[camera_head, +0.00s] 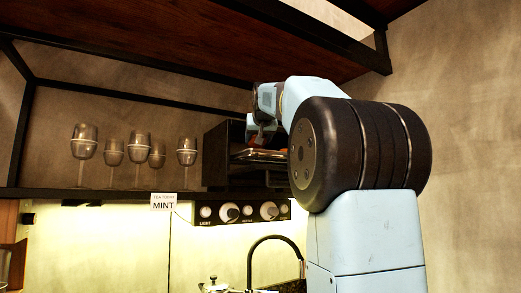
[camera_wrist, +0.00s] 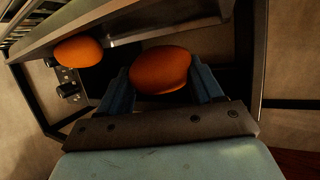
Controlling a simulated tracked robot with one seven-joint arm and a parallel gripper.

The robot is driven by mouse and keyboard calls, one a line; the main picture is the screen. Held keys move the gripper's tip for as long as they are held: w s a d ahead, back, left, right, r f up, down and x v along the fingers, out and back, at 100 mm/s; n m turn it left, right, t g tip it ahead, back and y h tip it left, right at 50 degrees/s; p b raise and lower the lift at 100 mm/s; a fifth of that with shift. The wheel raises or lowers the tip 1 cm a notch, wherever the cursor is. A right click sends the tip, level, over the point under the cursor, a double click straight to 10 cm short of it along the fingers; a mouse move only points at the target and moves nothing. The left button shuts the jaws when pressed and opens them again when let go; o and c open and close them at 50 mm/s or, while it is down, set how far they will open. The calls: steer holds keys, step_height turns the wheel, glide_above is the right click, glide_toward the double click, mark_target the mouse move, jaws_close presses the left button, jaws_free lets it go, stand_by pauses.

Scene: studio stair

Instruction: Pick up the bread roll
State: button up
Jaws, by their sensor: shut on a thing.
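A rounded orange-brown bread roll (camera_wrist: 160,68) is between the two fingers of my gripper (camera_wrist: 162,88) in the wrist view. The fingers are shut on its sides. A second roll of similar look (camera_wrist: 78,52) lies to the left, apart from my gripper. In the head view my gripper (camera_head: 262,132) is at the open front of a dark box-like oven (camera_head: 217,158).
Several stemmed glasses (camera_head: 114,152) stand on the shelf left of the oven. A black faucet (camera_head: 272,240) is below. Dark shelf beams (camera_head: 120,96) run above.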

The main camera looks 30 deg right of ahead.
steer(key=s+a+r, duration=0.3)
steer(key=s+r, duration=0.6)
steer(key=s, duration=0.4)
